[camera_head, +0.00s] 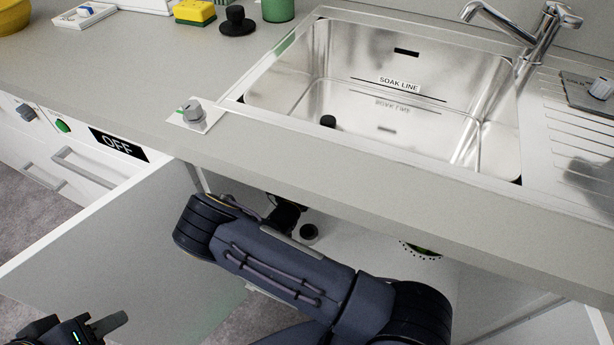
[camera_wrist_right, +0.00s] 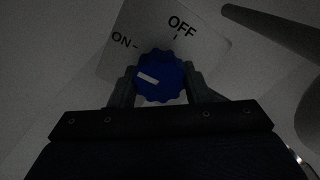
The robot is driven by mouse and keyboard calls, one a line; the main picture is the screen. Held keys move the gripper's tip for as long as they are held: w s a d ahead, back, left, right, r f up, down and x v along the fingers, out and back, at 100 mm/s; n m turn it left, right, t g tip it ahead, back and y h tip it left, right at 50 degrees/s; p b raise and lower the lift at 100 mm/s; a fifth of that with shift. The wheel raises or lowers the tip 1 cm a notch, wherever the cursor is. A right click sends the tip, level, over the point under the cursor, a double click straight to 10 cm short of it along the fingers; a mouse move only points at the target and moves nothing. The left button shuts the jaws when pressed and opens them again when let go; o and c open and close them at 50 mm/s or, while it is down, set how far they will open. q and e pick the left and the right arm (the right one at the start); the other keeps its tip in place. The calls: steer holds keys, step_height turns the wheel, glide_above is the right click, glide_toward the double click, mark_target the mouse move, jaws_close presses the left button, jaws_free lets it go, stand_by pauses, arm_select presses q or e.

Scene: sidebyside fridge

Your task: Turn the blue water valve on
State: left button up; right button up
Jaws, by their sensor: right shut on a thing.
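The blue valve knob (camera_wrist_right: 170,88) shows in the right wrist view, on a white plate (camera_wrist_right: 215,52) marked ON and OFF. My right gripper (camera_wrist_right: 161,84) is shut on the knob, with one finger on each side. The knob's white mark points left and slightly up, on the ON side and away from the OFF tick. In the head view my right arm reaches into the open cabinet under the sink, so the valve and right gripper are hidden there. My left gripper (camera_head: 82,326) is at the bottom left, partly cut off, with its fingers apart and nothing seen between them.
An open cabinet door (camera_head: 120,250) stands left of my right arm. The counter edge (camera_head: 330,175) runs above the arm. A steel sink (camera_head: 390,85) is set in the counter, with a grey knob (camera_head: 192,112) at its left. A dark pipe crosses the wrist view's upper right.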

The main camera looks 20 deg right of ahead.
steer(key=shift+f, duration=0.1)
stand_by(0.3)
steer(key=o, duration=1)
steer(key=shift+a, duration=0.1)
steer(key=p+v, duration=0.1)
steer(key=v, duration=0.6)
steer(key=shift+s+a, duration=0.25)
steer(key=shift+s, duration=0.05)
steer(key=shift+a, duration=0.1)
